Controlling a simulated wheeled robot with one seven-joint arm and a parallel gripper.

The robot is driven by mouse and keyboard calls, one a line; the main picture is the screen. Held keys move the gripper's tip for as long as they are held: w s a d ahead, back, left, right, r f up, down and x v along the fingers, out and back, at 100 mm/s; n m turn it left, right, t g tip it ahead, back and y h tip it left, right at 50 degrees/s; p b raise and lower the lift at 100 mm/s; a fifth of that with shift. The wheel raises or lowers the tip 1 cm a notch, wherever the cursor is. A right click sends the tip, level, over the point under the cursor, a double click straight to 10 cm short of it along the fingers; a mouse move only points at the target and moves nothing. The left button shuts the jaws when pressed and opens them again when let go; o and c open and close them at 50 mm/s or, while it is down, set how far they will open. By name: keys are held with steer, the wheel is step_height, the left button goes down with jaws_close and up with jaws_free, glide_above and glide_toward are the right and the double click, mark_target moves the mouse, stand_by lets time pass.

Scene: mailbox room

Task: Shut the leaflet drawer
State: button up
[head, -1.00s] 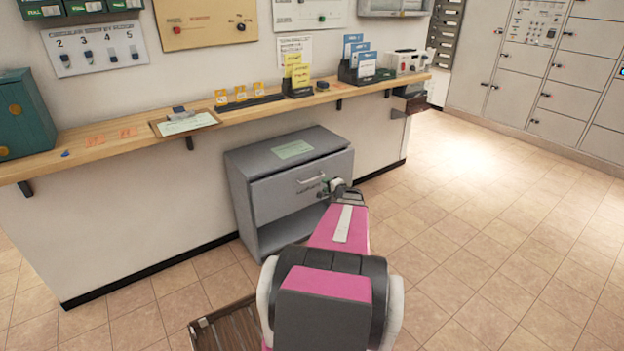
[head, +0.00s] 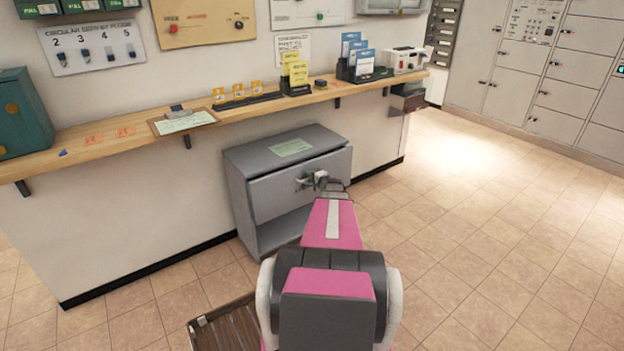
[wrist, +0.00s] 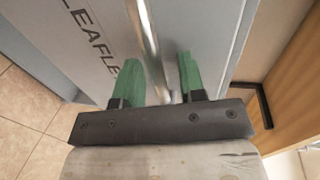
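The leaflet drawer (head: 277,197) is the grey front in the upper part of a grey cabinet (head: 245,155) under the counter. In the head view I cannot tell how far it stands out. Its bar handle (wrist: 147,35) and part of the lettering "LEAFLE" show in the wrist view. My gripper (head: 313,179) is at the handle in front of the drawer. In the wrist view its green fingers (wrist: 160,82) are apart, one on each side of the bar, with a gap visible. Contact with the handle or front is unclear.
The cabinet has an open space below the drawer. The wooden counter (head: 100,140) runs above it with a clipboard and card holders. A brown slatted object (head: 228,328) is on the floor at the lower left. Tiled floor (head: 470,240) to the right is clear.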

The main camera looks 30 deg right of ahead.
jaws_close()
steer(key=x, duration=0.2)
steer(key=r+x, duration=0.1)
steer(key=x, duration=0.1)
steer(key=shift+w+f, duration=0.15)
steer(key=shift+w, duration=0.1)
jaws_free()
steer(key=shift+s, duration=0.1)
steer(key=v, duration=1)
steer(key=shift+s, duration=0.25)
